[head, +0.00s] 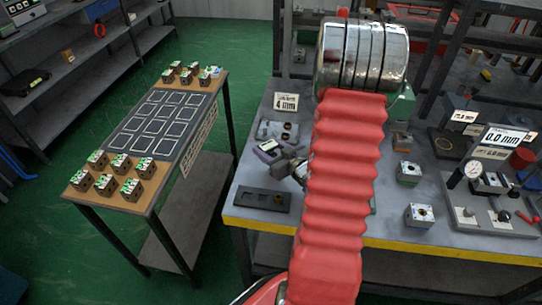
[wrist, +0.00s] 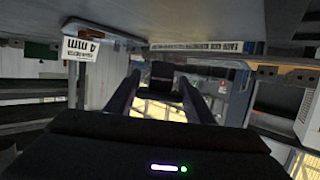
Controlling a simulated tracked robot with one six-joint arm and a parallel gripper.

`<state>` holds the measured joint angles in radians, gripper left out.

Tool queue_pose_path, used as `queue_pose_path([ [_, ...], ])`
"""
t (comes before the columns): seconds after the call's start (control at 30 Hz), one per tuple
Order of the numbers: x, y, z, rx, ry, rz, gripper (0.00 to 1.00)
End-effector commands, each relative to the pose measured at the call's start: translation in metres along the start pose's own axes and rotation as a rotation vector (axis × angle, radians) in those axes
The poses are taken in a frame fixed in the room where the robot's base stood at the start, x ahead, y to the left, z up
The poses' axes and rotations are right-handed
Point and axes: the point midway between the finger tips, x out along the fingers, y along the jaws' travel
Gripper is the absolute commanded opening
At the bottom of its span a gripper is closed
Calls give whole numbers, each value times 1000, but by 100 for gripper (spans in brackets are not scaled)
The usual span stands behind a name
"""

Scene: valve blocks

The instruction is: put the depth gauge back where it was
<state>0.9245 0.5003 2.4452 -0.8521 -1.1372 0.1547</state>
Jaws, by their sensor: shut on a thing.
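My gripper (head: 279,154) is at the left part of the workbench, left of my red sleeved arm, and is shut on a small dark thing with a pale face, which appears to be the depth gauge (head: 268,146). In the wrist view the dark body of the depth gauge (wrist: 162,75) shows between the two fingers of my gripper (wrist: 161,96). Its lower end is hidden. A flat dark grey holder (head: 256,200) with recesses lies in front of my gripper, near the bench's front edge. I cannot tell whether the gauge touches anything below it.
A "4 mm" sign (head: 286,102) and a grey plate (head: 266,130) stand behind my gripper. Metal valve blocks (head: 419,215) and a dial gauge stand (head: 471,176) are to the right of my arm. A separate table (head: 118,152) with several blocks stands left, across a gap.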

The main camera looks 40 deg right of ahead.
Motion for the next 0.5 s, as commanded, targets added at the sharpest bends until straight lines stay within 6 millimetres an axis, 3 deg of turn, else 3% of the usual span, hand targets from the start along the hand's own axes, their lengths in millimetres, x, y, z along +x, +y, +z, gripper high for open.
queue_pose_path([
  [0.3, 0, 0, 1, 0, 1, 1, 18],
  [0.5, 5, 0, 16, 3, -2, 1, 18],
])
